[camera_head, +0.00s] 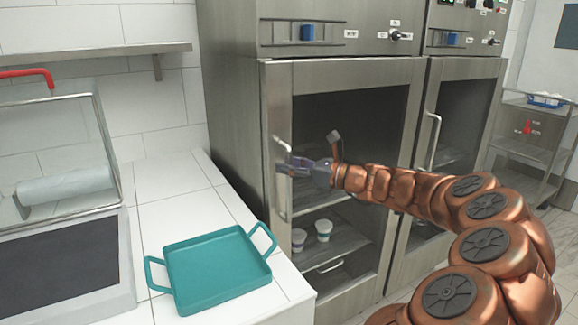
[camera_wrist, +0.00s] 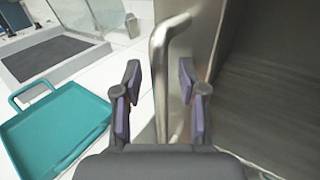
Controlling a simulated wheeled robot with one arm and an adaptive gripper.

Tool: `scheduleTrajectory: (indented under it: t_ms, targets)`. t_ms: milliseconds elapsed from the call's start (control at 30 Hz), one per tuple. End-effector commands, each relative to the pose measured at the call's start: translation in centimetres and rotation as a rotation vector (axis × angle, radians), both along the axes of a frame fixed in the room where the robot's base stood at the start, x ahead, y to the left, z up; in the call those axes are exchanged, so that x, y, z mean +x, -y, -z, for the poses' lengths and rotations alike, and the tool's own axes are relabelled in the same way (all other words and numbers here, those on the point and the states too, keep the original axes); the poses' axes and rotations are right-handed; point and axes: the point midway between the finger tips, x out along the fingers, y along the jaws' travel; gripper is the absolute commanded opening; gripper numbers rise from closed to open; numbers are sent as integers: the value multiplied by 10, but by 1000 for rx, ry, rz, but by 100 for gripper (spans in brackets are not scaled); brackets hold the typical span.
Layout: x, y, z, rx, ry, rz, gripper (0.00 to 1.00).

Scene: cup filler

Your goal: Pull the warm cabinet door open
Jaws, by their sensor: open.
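The warm cabinet (camera_head: 232,110) is a tall steel unit with a glass-paned left door (camera_head: 350,80), which looks closed. A vertical bar handle (camera_head: 281,195) runs along that door's left side. My gripper (camera_head: 285,168) is at the handle at mid height, with its fingers pointing left.
A teal tray (camera_head: 172,272) with two handles lies on the white counter (camera_head: 165,215) left of the cabinet. White cups (camera_head: 323,229) stand on a shelf behind the glass. A second cabinet door (camera_head: 465,90) is to the right. A steel rack (camera_head: 540,140) stands at far right.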

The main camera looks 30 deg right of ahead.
Motion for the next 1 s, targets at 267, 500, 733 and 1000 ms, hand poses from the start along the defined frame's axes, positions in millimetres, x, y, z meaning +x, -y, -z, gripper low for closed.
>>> scheduleTrajectory:
  t_ms: [267,500,733,1000]
  targets:
    - [2,-1,0,0,0,-1,41]
    - [1,-1,0,0,0,-1,19]
    - [1,-1,0,0,0,-1,0]
    - [1,-1,0,0,0,-2,0]
